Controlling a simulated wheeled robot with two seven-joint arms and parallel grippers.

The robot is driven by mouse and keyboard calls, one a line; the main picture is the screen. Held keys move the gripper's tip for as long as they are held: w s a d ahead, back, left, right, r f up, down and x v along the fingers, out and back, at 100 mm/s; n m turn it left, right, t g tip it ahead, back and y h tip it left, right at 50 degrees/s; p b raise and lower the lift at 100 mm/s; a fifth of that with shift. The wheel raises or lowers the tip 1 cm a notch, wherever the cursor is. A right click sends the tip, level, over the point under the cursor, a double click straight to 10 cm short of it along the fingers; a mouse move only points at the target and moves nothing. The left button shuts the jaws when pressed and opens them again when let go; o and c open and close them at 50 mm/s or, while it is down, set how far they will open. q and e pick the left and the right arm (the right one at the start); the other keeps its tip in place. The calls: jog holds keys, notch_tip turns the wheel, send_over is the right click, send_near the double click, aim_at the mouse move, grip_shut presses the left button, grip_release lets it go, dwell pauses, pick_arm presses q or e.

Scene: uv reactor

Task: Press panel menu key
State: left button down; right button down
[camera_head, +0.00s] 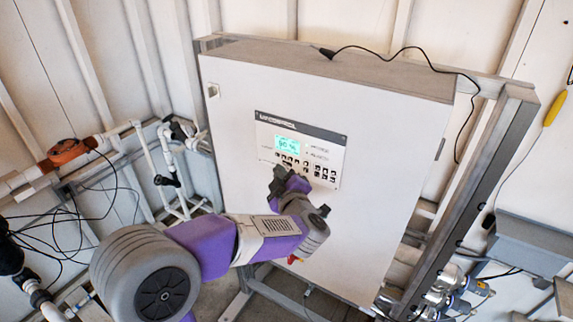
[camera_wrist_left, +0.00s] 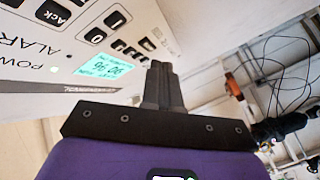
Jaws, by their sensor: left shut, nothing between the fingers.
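The control panel (camera_head: 326,148) is set in the front of a large white cabinet. It has a lit green screen (camera_head: 287,146) and rows of small dark keys (camera_head: 318,170) below it. My left gripper (camera_head: 281,171) is shut and empty, with its tips at the lower left part of the panel, close to the keys. In the left wrist view the shut fingers (camera_wrist_left: 158,75) point toward the panel, beside the screen (camera_wrist_left: 108,68) and several black keys (camera_wrist_left: 116,19). One key reads "Ack" (camera_wrist_left: 53,12). I cannot make out the menu key's label or whether the tips touch a key.
The cabinet (camera_head: 245,180) stands on a grey metal frame (camera_head: 470,180). White pipes with an orange fitting (camera_head: 68,151) and loose black cables are at the left. A grey box (camera_head: 530,245) and a yellow-handled item (camera_head: 555,107) are at the right.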

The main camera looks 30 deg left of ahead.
pick_arm(q)
jog(key=shift+s, duration=0.1)
jog(key=shift+s+a, duration=0.2)
jog(key=shift+s, duration=2.2)
jog(key=w+d+f+m+g+h+b, duration=0.1)
jog(key=d+f+m+h+b, duration=0.25)
jog(key=f, duration=0.95)
jog(key=d+f+m+g+h+b, duration=0.1)
jog(key=d+f+m+h+b, duration=0.25)
jog(key=f, duration=0.95)
jog(key=w+d+f+m+g+h+b, duration=0.1)
jog(key=d+f+m+h+b, duration=0.2)
jog(key=f, duration=0.9)
jog(key=s+d+f+m+g+h+b, duration=0.2)
jog(key=s+d+f+g, duration=0.2)
jog(key=s+f, duration=0.7)
jog(key=s+d+f+m+g+h+b, duration=0.3)
jog(key=s+d+f+g, duration=0.2)
jog(key=s+f, duration=0.6)
notch_tip(320, 180, down, 4)
jog(key=shift+d+r+g+b, duration=0.1)
jog(key=shift+d+g+b, duration=0.05)
jog(key=shift+g+b, duration=0.15)
